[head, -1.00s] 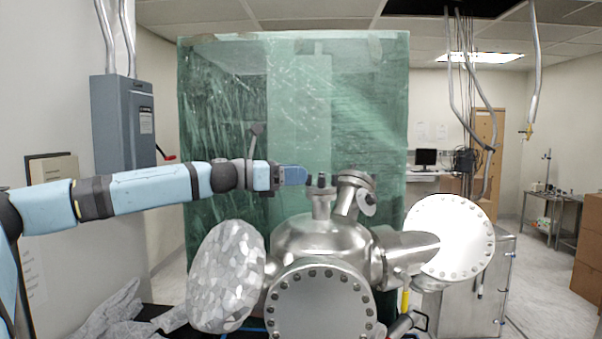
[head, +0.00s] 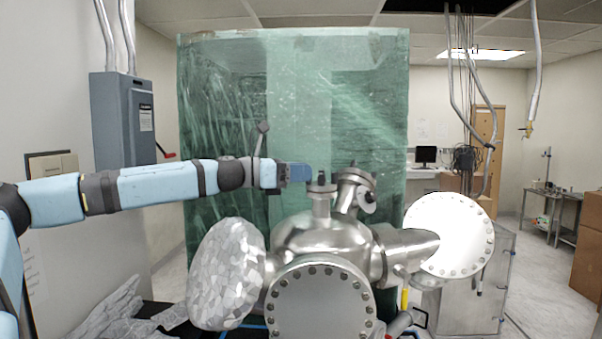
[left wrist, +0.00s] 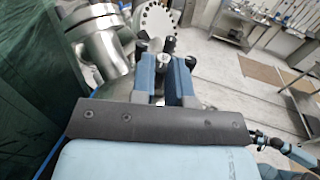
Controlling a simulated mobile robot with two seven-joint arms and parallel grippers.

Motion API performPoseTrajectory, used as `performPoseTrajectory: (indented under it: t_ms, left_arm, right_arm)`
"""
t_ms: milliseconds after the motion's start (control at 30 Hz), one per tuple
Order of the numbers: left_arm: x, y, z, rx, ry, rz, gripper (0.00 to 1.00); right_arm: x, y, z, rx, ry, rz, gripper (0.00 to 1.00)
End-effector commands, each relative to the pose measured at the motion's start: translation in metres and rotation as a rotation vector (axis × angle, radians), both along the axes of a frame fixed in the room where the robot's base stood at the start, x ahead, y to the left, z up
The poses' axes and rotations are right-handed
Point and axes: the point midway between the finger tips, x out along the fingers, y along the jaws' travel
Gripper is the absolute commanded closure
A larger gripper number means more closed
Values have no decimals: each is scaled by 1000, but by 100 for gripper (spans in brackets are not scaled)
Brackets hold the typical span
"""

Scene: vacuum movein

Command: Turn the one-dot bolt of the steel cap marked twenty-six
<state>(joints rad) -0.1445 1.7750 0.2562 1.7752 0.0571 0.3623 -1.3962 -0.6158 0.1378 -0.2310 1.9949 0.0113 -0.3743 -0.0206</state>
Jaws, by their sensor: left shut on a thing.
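The steel vacuum chamber (head: 320,240) stands in the middle of the head view, with a short upright port (head: 321,205) on its top. My left gripper (head: 306,174) comes in from the left at the height of that port's cap. In the left wrist view its two blue fingers (left wrist: 166,78) are shut on a small dark bolt (left wrist: 169,45), whose head shows between the fingertips. The cap under the fingers is mostly hidden. No dots and no number twenty-six can be read. My right gripper does not show.
A tilted port (head: 352,190) stands right beside the upright one. A foil-covered round flange (head: 227,275) is at the left of the chamber, and a bolted white flange (head: 448,236) at the right. A green plastic curtain (head: 295,110) hangs behind.

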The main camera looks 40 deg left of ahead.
Motion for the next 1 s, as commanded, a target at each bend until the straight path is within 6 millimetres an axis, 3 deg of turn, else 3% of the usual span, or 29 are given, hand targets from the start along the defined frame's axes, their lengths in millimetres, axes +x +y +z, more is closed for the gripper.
performPoseTrajectory:
  t_ms: [367,1000]
  left_arm:
    - [-2,-3,0,2,-2,97,100]
    - [-3,-10,-2,6,4,562,100]
  right_arm:
    - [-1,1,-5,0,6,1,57]
    - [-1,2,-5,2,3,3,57]
